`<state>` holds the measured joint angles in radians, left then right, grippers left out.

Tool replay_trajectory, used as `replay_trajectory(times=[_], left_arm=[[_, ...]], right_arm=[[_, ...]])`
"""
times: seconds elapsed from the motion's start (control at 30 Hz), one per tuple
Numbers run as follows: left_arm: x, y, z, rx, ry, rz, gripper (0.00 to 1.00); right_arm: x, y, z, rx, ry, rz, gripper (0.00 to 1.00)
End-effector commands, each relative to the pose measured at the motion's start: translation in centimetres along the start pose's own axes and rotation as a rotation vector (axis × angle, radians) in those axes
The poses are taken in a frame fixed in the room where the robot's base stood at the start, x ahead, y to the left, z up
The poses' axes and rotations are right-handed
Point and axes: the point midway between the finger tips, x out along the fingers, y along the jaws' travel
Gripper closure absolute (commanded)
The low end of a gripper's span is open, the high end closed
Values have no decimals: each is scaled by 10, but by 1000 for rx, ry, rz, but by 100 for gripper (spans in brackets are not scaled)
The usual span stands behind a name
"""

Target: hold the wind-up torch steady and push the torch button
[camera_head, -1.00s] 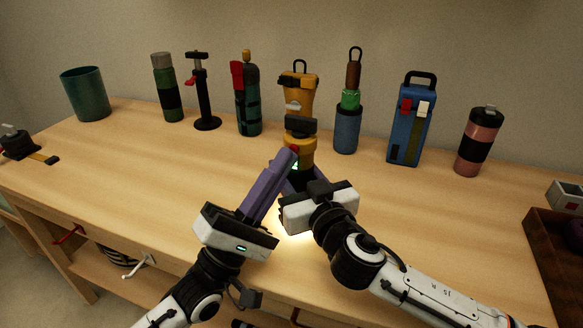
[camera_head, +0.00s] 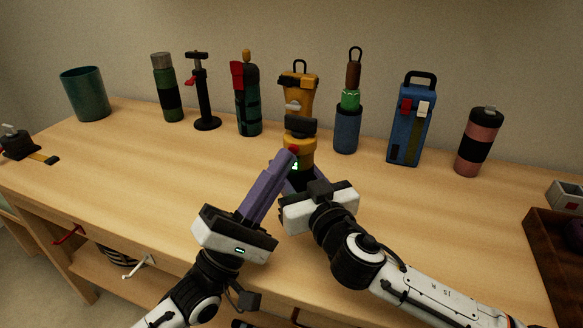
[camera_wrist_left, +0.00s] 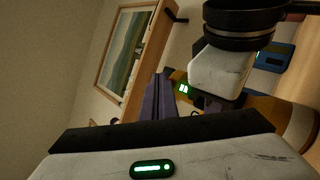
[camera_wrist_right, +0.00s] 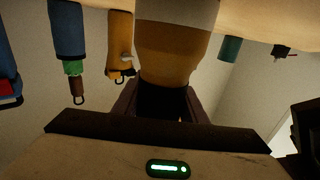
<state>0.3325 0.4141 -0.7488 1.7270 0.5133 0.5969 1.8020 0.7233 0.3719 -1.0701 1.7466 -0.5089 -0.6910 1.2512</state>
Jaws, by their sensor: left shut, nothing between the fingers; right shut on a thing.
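The wind-up torch (camera_head: 304,145) is yellow with a dark top, a red button (camera_head: 293,150) and a small green lit mark. It stands upright near the middle of the table. My right gripper (camera_head: 303,180) is shut on its dark lower part; the right wrist view shows the yellow body (camera_wrist_right: 176,60) between the fingers. My left gripper (camera_head: 287,156) is shut and empty. Its purple fingertips are at the torch's front beside the red button; whether they touch it I cannot tell. In the left wrist view its fingers (camera_wrist_left: 158,97) partly hide the torch.
A blue case (camera_head: 407,130) and pink flask (camera_head: 475,145) are to the right. A brown tray (camera_head: 540,250) is at front right.

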Motion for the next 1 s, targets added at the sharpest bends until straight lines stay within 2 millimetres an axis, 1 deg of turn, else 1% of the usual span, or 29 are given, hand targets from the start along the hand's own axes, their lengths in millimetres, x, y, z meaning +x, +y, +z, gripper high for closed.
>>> replay_trajectory(times=[0.1, 0.43, 1.0], left_arm=[[-4, 2, 2, 0, 0, 0, 100], [-6, 4, 4, 1, 0, 0, 100], [-43, 31, 31, 1, 1, -1, 100]], right_arm=[[0, 0, 1, 0, -2, 0, 92], [0, 0, 1, 0, -2, 0, 92], [0, 0, 1, 1, -2, 0, 92]])
